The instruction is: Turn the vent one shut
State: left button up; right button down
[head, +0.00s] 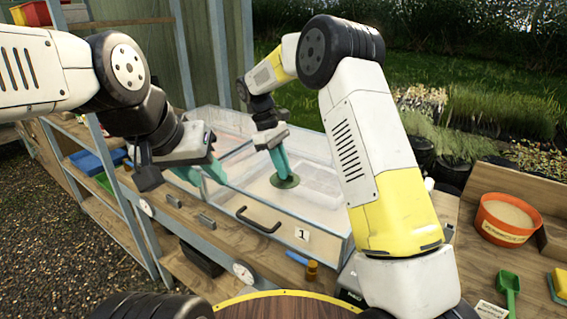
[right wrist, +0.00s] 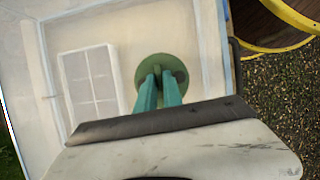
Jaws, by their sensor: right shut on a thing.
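A clear-lidded propagator box with a card marked 1 (head: 302,234) sits on the wooden bench. Its vent one, a round green disc (head: 285,181), is on the lid. My right gripper (head: 281,174) points down and is shut on the vent's middle. In the right wrist view the vent (right wrist: 151,65) shows as a green disc, with both teal fingers (right wrist: 158,80) against its centre. The fingers hide the part they grip, and I cannot tell how far the vent is turned. My left gripper (head: 203,177) is open and empty, with teal fingers apart, above the box's front left edge.
A black handle (head: 258,220) is on the box front. A dial (head: 243,273) and a small amber bottle (head: 312,271) are at the bench front. An orange pot (head: 504,220) and a green scoop (head: 509,283) are at right. A second lidded box (head: 225,122) stands behind.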

jog(key=shift+m, duration=0.5)
jog(key=c, duration=1.5)
grip_release()
jog(key=shift+r, duration=0.1)
jog(key=v, duration=0.7)
jog(key=shift+w+a+r, duration=0.1)
jog(key=shift+w+r, duration=0.15)
jog(key=shift+r, duration=0.05)
